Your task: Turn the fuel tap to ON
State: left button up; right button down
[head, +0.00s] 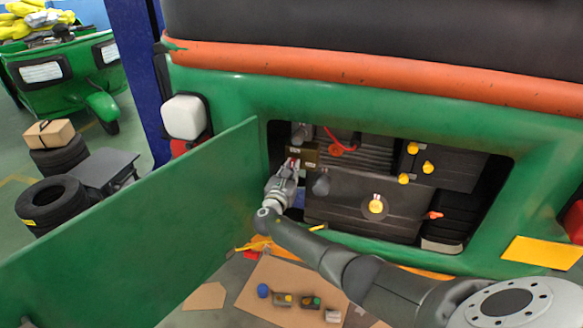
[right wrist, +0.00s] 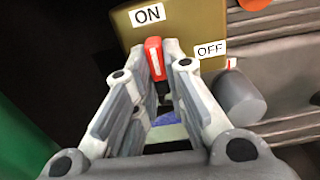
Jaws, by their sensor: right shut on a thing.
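The fuel tap is a brass-coloured block (head: 309,153) inside the open rear compartment, near its upper left corner. In the right wrist view the block (right wrist: 185,20) carries a white ON label (right wrist: 147,14) and an OFF label (right wrist: 211,49) to the lower right. The red lever (right wrist: 155,58), with a white stripe, lies just below the ON label. My right gripper (head: 291,168) reaches in from below, and in the wrist view its fingers (right wrist: 166,62) are shut on the lever. The lever's pivot is hidden. My left gripper is not in view.
The green door (head: 140,235) stands open just left of my right gripper. A grey cylinder (right wrist: 240,98) sits close right of the fingers. The engine (head: 365,200) fills the compartment. Cardboard (head: 270,290) with small parts lies on the floor below.

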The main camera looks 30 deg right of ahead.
jog(key=shift+r+n, duration=0.1)
jog(key=shift+n, duration=0.3)
jog(key=c, duration=1.5)
grip_release()
jog(key=v, duration=1.2)
jog(key=shift+d, duration=0.1)
